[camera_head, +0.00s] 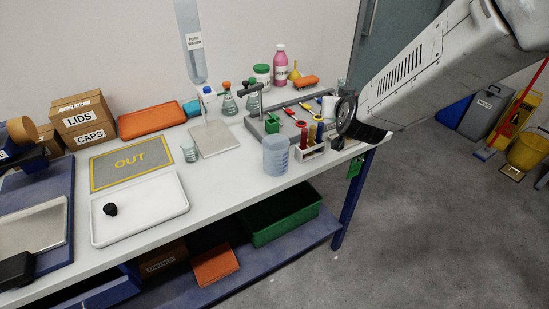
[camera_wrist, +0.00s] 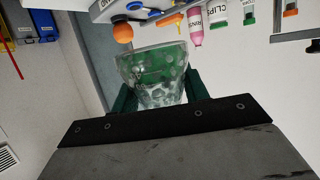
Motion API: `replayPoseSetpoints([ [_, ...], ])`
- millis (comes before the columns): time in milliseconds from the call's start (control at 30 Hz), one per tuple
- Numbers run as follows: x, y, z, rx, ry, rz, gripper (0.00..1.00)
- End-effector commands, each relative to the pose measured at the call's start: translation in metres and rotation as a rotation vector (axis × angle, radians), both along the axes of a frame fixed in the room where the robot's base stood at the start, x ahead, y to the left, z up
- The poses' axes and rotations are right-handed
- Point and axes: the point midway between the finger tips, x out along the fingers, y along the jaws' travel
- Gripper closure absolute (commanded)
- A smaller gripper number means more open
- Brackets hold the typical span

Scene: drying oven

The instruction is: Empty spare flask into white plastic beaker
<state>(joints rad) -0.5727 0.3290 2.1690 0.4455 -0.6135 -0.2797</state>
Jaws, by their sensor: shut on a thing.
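My gripper (camera_wrist: 160,92) is shut on a clear glass vessel (camera_wrist: 155,72), seen between its dark green fingers in the wrist view. Its full shape, and whether it holds liquid, cannot be told; green shows through the glass. In the head view my arm hides the gripper at the bench's right end. A pale, bluish translucent beaker with graduation marks (camera_head: 276,158), which looks like the plastic beaker, stands upright near the front edge of the bench, left of my arm and apart from it. A smaller clear beaker (camera_head: 189,152) stands farther left.
Stoppered flasks (camera_head: 228,103), a pink bottle (camera_head: 280,66) and a grey tool tray (camera_head: 262,129) stand behind. The white tray (camera_head: 150,225) holds a black cap.

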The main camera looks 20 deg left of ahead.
Motion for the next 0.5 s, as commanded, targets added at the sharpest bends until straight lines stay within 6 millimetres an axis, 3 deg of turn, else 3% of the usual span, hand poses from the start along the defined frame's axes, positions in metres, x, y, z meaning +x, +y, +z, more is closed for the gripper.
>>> replayPoseSetpoints([
  [33, -0.013, 0.029, 0.007, 0.002, -0.002, 0.036, 0.81],
  [200, -0.055, 0.102, 0.013, 0.001, 0.001, 0.132, 0.81],
  [500, -0.122, 0.185, 0.000, -0.001, 0.002, 0.257, 0.81],
])
